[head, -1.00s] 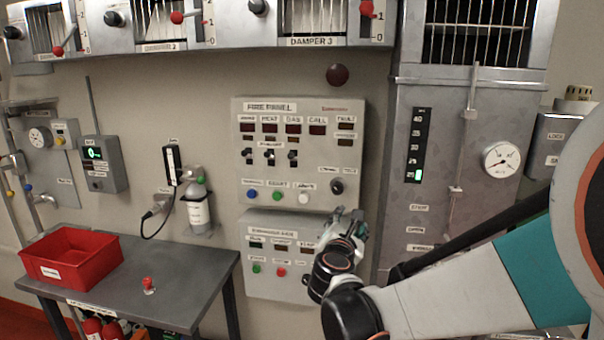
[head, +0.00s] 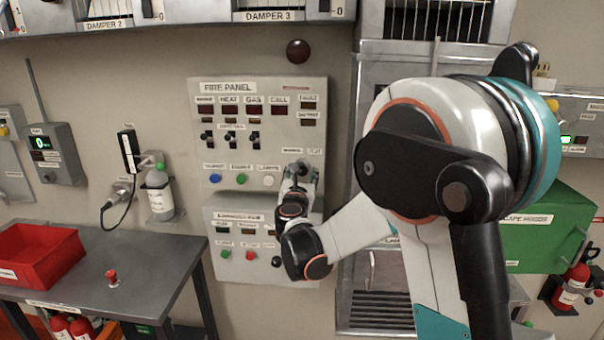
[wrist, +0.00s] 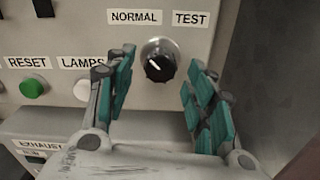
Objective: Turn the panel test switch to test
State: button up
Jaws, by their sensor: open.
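The test switch (wrist: 158,67) is a round black knob on a metal collar, in the wrist view under the labels NORMAL (wrist: 134,17) and TEST (wrist: 191,18). Its white pointer mark points up and left, toward NORMAL. My gripper (wrist: 159,82) is open, with one teal-padded finger on each side and below the knob; no contact shows. In the head view my gripper (head: 301,172) is at the lower right corner of the fire panel (head: 228,90) and mostly covers the switch.
A green RESET button (wrist: 34,88) and a white LAMPS button (wrist: 84,91) are left of the switch. A second panel (head: 212,238) is mounted below. A grey table (head: 165,270) with a red bin (head: 38,258) stands at the left.

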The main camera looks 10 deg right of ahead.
aim_at(302, 171)
jog(key=shift+x, duration=1.75)
jog(key=c, duration=1.1)
